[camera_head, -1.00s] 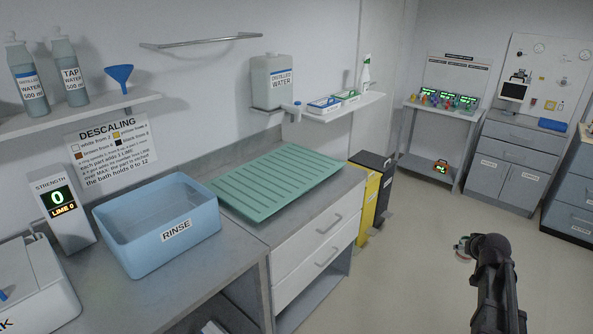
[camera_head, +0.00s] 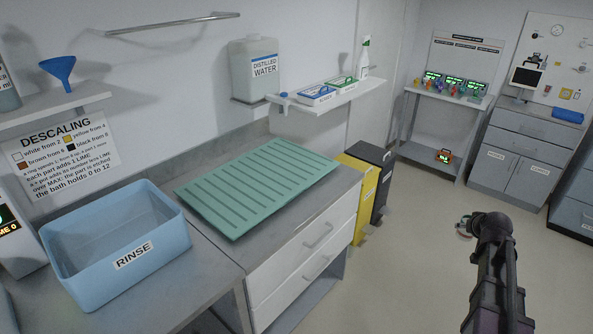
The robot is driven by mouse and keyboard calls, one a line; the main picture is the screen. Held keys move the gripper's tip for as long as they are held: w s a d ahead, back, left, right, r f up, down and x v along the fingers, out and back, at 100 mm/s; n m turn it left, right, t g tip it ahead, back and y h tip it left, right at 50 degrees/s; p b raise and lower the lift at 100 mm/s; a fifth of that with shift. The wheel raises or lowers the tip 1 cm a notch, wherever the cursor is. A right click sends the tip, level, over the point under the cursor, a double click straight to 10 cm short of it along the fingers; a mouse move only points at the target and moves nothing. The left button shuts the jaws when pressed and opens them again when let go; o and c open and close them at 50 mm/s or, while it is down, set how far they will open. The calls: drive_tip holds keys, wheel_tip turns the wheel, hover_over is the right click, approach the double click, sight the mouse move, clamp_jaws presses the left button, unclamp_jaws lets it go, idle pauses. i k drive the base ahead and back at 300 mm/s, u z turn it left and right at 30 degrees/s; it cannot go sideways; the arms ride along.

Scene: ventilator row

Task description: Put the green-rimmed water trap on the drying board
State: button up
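The drying board (camera_head: 262,183) is a green ribbed board lying flat and bare on the grey counter, left of centre. My arm comes up from the lower right, over the floor, well to the right of the board. My gripper (camera_head: 464,227) is at the arm's far end, mostly hidden behind the dark wrist. A small pale and greenish shape shows there; whether it is the water trap held in the fingers is too small to tell. I cannot make out the green-rimmed water trap elsewhere for certain.
A blue RINSE tub (camera_head: 120,250) stands left of the board. Above is a shelf (camera_head: 325,98) with small trays and a spray bottle. Yellow (camera_head: 357,197) and black (camera_head: 378,170) bins stand beyond the counter. A far table (camera_head: 447,98) holds small coloured items. The floor between is clear.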

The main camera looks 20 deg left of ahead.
sight(261, 175)
drive_tip(key=i, duration=1.2)
drive_tip(key=z, duration=0.05)
